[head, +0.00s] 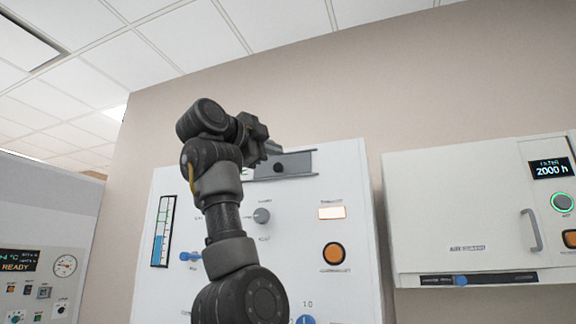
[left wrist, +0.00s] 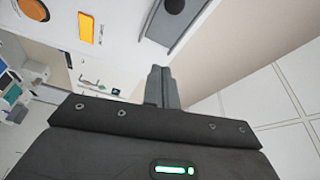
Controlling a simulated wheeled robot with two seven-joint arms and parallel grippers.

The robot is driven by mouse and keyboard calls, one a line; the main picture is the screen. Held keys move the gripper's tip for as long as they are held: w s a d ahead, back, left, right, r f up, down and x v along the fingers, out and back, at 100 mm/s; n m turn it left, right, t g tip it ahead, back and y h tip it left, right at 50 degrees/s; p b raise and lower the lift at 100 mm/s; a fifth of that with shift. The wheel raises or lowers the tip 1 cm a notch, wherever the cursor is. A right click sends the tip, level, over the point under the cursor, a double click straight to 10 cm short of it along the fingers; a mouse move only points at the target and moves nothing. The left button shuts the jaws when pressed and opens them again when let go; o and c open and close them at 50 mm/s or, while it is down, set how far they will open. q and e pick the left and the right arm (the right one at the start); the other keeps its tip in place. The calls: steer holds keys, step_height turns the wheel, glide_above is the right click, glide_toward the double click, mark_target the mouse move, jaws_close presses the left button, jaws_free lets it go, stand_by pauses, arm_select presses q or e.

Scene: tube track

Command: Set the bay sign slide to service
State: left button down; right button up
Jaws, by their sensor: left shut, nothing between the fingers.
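The bay sign slide looks to be the grey rail (head: 300,163) with a black knob (head: 279,167) at the top of the white panel (head: 290,264). The knob stands left of the rail's middle, and my gripper hides the rail's left part and any sign there. The rail (left wrist: 181,28) and knob (left wrist: 174,5) also show at the top of the left wrist view. My left gripper (head: 272,149) is shut and empty, just up and left of the knob, apart from it. Its closed fingers (left wrist: 162,86) point toward the panel's edge beside the rail. My right gripper is not in view.
The panel also bears a grey dial (head: 262,215), a lit orange-framed lamp (head: 331,213), an orange button (head: 334,253) and a blue level gauge (head: 162,232). A white cabinet (head: 450,205) with a handle stands at right. A control unit (head: 45,215) stands at left. Bare wall lies above the panel.

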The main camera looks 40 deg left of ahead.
arm_select(q)
steer(key=p, duration=0.7)
glide_toward(294, 166)
steer(key=w+d, duration=0.1)
steer(key=w, duration=0.1)
steer(key=w+d+r, duration=0.1)
steer(key=w, duration=0.1)
steer(key=w+d+r, duration=0.1)
steer(key=w, duration=0.1)
steer(key=shift+w+d, duration=0.1)
steer(key=shift+d, duration=0.3)
steer(key=a, duration=0.1)
steer(key=a+p, duration=0.1)
steer(key=s+a+f, duration=0.1)
steer(key=shift+p, duration=0.35)
steer(key=shift+s+a+f, duration=0.25)
steer(key=shift+s+a, duration=0.05)
steer(key=shift+a, duration=0.2)
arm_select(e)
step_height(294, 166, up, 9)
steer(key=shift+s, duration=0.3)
arm_select(q)
steer(key=shift+w+d, duration=0.1)
steer(key=shift+d, duration=0.1)
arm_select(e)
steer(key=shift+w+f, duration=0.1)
